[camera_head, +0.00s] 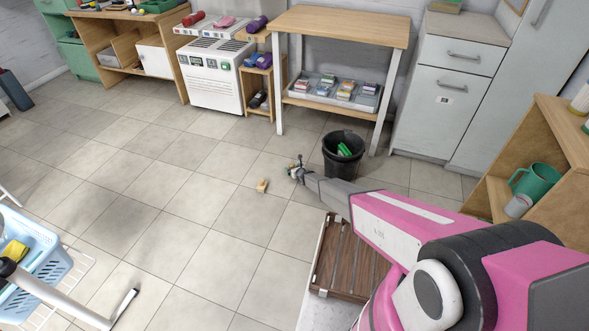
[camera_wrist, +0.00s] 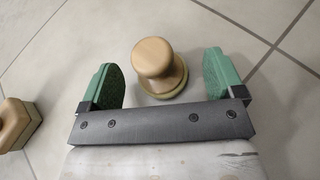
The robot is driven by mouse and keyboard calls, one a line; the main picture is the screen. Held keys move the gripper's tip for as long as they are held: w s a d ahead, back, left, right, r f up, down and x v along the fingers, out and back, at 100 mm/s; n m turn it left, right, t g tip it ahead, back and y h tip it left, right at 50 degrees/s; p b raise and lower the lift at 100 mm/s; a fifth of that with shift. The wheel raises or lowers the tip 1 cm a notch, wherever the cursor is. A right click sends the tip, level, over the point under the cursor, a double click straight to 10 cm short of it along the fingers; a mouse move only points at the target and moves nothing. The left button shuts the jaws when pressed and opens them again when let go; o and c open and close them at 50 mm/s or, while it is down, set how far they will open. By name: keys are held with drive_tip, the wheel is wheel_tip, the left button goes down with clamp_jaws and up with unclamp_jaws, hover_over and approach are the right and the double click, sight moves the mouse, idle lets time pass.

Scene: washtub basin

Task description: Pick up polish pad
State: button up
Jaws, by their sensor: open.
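A round pad with a pale wooden knob, which looks like the polish pad (camera_wrist: 158,63), stands upright on the tiled floor in the wrist view. My gripper (camera_wrist: 164,76) is open, with one green finger on each side of the pad and a gap to both. Nothing is held. In the head view my gripper (camera_head: 296,171) is low over the floor, and the arm's end makes the pad there too small to tell. A second wooden block with a yellowish base (camera_wrist: 17,124) lies at the left edge of the wrist view; it seems to be the small block in the head view (camera_head: 262,186).
A black bucket (camera_head: 335,165) stands just right of my gripper. A brown slatted rack (camera_head: 330,262) lies nearer me. A wooden table (camera_head: 340,25) with a lower tray is behind. A blue basket (camera_head: 30,270) is at left.

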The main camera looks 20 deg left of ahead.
drive_tip(key=c, duration=1)
